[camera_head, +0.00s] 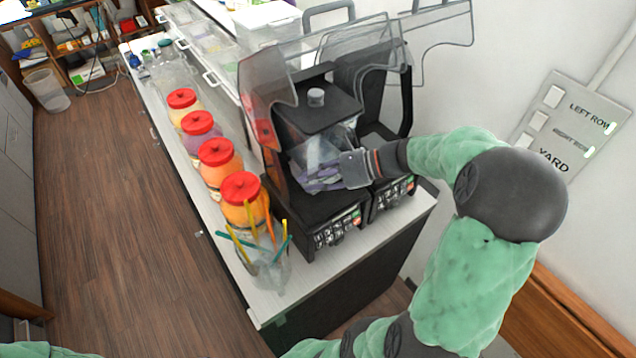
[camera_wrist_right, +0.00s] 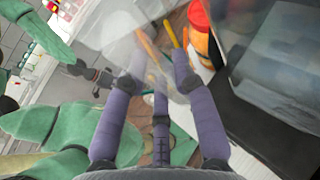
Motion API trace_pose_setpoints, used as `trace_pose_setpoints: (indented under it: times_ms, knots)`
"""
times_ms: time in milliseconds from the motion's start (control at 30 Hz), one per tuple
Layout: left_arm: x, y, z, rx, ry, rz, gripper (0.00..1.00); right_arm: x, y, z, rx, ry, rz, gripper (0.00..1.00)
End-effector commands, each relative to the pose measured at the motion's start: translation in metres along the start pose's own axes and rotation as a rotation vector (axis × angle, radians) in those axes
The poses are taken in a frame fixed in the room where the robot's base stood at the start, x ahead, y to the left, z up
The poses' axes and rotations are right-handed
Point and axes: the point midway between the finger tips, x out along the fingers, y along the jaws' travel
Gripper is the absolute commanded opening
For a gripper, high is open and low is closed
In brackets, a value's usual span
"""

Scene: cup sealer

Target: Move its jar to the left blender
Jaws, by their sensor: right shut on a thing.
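The clear jar with a black lid (camera_head: 316,120) stands at the left blender (camera_head: 330,215), under its raised clear hood. I cannot tell whether it is seated on the base or held just above it. My right gripper (camera_head: 322,178) reaches in from the right, its purple fingers shut on the jar low on its side. In the right wrist view the fingers (camera_wrist_right: 160,95) lie against the jar's clear wall (camera_wrist_right: 135,35). The right blender (camera_head: 392,192) is beside it, partly behind my gripper.
A row of red-lidded jars (camera_head: 216,155) lines the counter left of the blenders. A clear cup with coloured straws (camera_head: 265,265) stands at the front corner. A wall sign (camera_head: 572,128) is at the right. Open floor (camera_head: 110,220) lies left of the counter.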

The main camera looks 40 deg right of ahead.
Motion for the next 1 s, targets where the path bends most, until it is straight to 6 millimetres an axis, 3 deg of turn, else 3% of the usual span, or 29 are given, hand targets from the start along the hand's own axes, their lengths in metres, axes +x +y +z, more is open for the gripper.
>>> trace_pose_setpoints:
  times_ms: [333, 1000]
  knots:
    - [0.003, -0.001, 0.000, 0.000, 0.000, 0.000, 0.40, 0.012, -0.020, 0.006, -0.012, -0.003, -0.004, 0.00]
    - [0.006, -0.002, 0.000, 0.000, 0.000, 0.000, 0.40, 0.015, -0.018, -0.003, -0.011, -0.002, -0.005, 0.00]
